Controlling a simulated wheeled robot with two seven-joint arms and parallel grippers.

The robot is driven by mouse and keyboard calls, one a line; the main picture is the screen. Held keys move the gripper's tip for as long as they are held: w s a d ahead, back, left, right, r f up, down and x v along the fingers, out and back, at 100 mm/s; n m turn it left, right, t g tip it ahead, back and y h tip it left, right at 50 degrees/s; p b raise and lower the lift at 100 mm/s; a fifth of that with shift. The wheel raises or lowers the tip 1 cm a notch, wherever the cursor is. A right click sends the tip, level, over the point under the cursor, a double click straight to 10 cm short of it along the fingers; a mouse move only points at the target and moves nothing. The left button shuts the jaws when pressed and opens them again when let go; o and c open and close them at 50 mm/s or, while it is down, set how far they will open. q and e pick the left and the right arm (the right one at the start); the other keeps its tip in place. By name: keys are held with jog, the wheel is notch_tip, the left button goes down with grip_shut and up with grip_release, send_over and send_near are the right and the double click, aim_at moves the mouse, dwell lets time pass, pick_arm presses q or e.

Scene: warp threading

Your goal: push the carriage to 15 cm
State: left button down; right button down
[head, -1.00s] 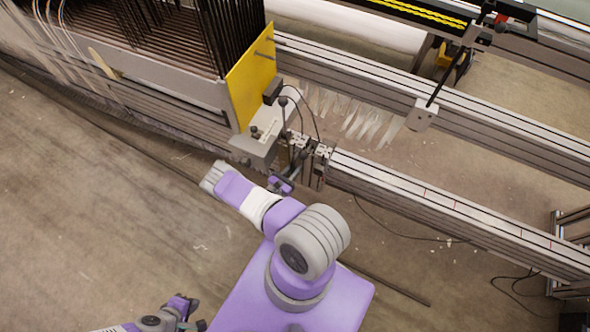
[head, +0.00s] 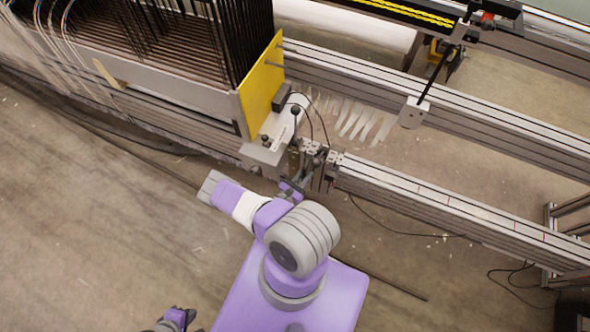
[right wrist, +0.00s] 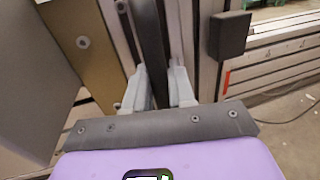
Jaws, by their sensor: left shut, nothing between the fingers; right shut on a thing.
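The carriage, with its yellow end plate (head: 263,82) and grey front block (head: 265,152), sits on the long metal rails at the upper left of the head view. My right gripper (head: 291,187) is at the carriage's near right corner, mostly hidden by my arm. In the right wrist view my right gripper (right wrist: 160,88) is shut on a dark upright handle (right wrist: 152,50). The near rail (head: 440,200) carries thin red marks to the right of the carriage. My left gripper (head: 180,318) is shut and empty at the bottom edge, clear of the carriage.
White strips (head: 362,119) hang between the two rails. A white clamp block (head: 414,112) with a black rod sits on the far rail to the right. A dark cable (head: 400,231) lies on the floor below the near rail. The near rail is clear right of the carriage.

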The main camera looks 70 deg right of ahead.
jog(key=shift+w+a+f+t, duration=0.2)
jog(key=shift+w+t, duration=0.1)
jog(key=shift+w, duration=0.4)
jog(key=c, duration=1.2)
grip_release()
jog(key=shift+w, duration=0.25)
jog(key=shift+c, duration=0.2)
jog(key=shift+o, duration=0.6)
jog(key=shift+w+r, duration=0.1)
jog(key=shift+w, duration=0.1)
jog(key=shift+w+r, duration=0.1)
jog(key=shift+d+r, duration=0.1)
jog(key=shift+d, duration=0.1)
jog(key=w+a+p, duration=0.1)
jog(key=a, duration=0.6)
jog(key=shift+w+a, duration=0.15)
jog(key=shift+a, duration=0.2)
